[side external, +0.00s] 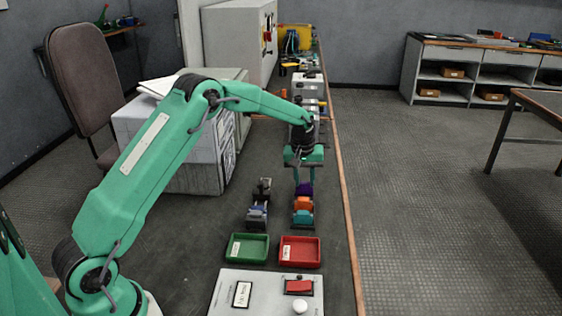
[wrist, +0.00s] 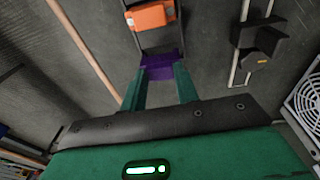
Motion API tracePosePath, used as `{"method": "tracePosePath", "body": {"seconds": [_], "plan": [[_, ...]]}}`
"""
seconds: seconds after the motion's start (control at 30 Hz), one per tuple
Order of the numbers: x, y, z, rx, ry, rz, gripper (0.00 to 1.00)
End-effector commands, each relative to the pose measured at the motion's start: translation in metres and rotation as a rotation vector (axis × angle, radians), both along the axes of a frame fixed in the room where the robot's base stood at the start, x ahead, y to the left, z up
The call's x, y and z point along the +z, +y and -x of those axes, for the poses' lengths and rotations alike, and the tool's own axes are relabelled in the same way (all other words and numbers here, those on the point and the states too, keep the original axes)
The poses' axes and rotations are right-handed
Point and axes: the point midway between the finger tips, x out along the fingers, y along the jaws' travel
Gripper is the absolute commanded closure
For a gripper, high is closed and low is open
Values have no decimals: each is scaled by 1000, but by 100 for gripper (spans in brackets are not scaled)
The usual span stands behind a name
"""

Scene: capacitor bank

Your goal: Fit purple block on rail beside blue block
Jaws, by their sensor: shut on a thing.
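My gripper (side external: 304,178) points down and is shut on the purple block (side external: 305,189). In the wrist view the purple block (wrist: 163,66) sits between the fingertips (wrist: 160,74). It is at the near end of a dark rail (wrist: 158,40), in line with it; whether it is seated or just above is unclear. An orange block (side external: 303,204) is on this rail, also seen in the wrist view (wrist: 150,16), with a short dark gap before the purple one.
A green tray (side external: 249,261) and a red tray (side external: 300,264) lie in front. A control box (side external: 265,283) is nearer. The bench edge (side external: 345,215) runs along the right.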

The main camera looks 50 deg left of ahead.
Motion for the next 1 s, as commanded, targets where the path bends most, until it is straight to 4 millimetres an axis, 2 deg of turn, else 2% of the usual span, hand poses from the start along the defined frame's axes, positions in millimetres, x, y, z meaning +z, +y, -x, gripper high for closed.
{"method": "tracePosePath", "body": {"seconds": [1.0], "plan": [[44, 0, 0, 0, -1, 0, 90]]}}
